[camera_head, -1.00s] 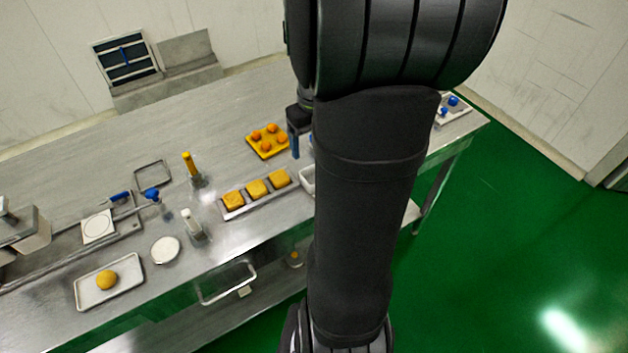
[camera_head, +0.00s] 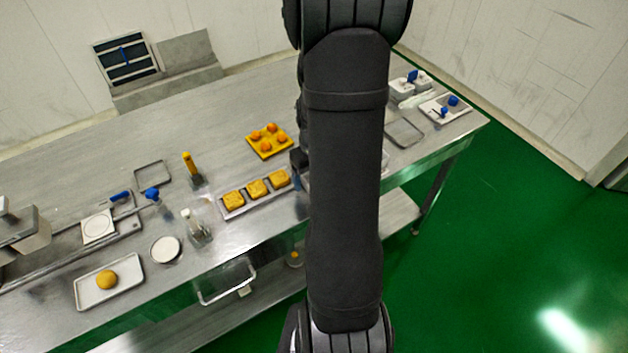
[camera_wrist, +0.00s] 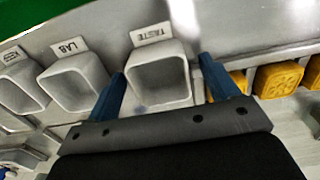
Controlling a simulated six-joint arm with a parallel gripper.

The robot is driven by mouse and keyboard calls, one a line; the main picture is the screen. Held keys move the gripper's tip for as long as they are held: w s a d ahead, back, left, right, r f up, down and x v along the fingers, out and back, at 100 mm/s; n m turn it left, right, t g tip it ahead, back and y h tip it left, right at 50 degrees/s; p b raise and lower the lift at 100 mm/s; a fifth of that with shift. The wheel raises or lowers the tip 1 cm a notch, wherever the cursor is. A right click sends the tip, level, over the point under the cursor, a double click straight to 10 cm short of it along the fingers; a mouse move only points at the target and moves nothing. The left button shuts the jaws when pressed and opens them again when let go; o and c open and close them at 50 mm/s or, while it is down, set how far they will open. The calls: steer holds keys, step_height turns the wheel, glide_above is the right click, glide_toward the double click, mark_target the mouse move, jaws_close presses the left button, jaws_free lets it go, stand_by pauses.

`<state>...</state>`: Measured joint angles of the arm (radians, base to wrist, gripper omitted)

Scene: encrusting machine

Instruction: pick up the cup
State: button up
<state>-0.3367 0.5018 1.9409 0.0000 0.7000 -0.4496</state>
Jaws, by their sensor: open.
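A square white cup (camera_wrist: 160,86) with a tag reading TASTE is in the middle of the wrist view, open side toward the camera. It looks empty. My gripper (camera_wrist: 162,68) is open, with one blue finger on the left of this cup and one on the right. I cannot tell whether the fingers touch it. A second white cup (camera_wrist: 78,84), tagged LAB, stands to the left, with a third tagged cup (camera_wrist: 20,92) beyond it. In the head view my arm hides the cups, and only a part of my gripper shows beside the arm.
Several yellow square pieces (camera_wrist: 280,80) lie close to the right finger. The head view shows them in a long tray (camera_head: 232,209), with a yellow tray (camera_head: 284,145) of orange balls behind. An empty tray (camera_head: 404,133) is right of my arm. The steel table's front edge is near.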

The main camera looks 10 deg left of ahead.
steer(key=shift+f, duration=0.15)
steer(key=c, duration=1.1)
steer(key=shift+c, duration=0.2)
steer(key=shift+r, duration=0.6)
steer(key=r, duration=0.1)
steer(key=d+r, duration=0.1)
steer(key=r, duration=0.1)
steer(key=shift+r, duration=0.3)
steer(key=s+d+r, duration=0.3)
steer(key=d+r, duration=0.3)
steer(key=d, duration=0.4)
steer(key=w+d+m, duration=0.2)
steer(key=w+m, duration=1)
steer(key=w, duration=0.8)
steer(key=shift+w+d+f, duration=0.25)
steer(key=shift+w+f, duration=0.1)
steer(key=shift+f, duration=0.05)
